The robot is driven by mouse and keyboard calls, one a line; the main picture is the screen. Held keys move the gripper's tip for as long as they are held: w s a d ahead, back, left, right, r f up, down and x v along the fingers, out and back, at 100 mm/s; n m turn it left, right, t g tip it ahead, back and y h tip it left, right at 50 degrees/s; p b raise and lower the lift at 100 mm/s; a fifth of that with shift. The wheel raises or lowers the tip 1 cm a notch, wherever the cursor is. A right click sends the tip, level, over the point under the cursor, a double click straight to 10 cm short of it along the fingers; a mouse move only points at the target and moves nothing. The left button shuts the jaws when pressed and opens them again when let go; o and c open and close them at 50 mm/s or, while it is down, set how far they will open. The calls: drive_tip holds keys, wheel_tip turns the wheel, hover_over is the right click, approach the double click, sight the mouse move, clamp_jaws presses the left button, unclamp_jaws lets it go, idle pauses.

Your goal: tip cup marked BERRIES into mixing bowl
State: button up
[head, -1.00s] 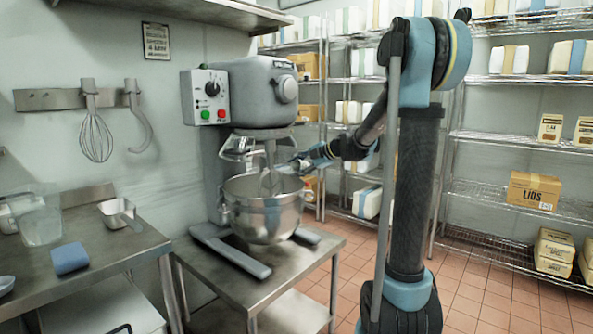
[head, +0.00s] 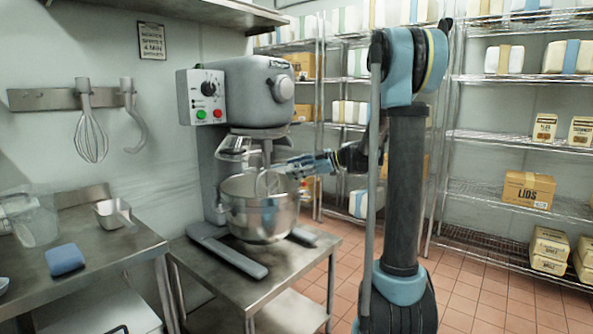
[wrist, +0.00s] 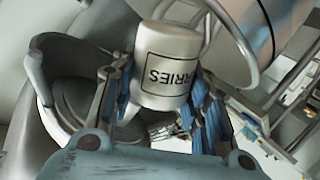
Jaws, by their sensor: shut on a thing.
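The white cup marked BERRIES (wrist: 168,68) is between the blue fingers of my gripper (wrist: 160,88) in the wrist view. Its label reads upside down there, with only the end of the word showing. My gripper is shut on it. In the head view my gripper (head: 298,167) reaches in from the right at the rim of the steel mixing bowl (head: 262,218). I cannot make out the cup clearly in the head view. The bowl sits under the mixer, and its inside is mostly hidden.
A left bench holds a clear jug (head: 32,222), a metal scoop (head: 113,213) and a blue sponge (head: 65,260). Wire shelves stand behind.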

drive_tip(key=s+a+m+y, duration=0.1)
drive_tip(key=s+m+y, duration=0.1)
drive_tip(key=s, duration=0.7)
drive_tip(key=shift+m+g+y, duration=0.3)
drive_tip(key=shift+m+g, duration=0.1)
drive_tip(key=shift+m, duration=0.5)
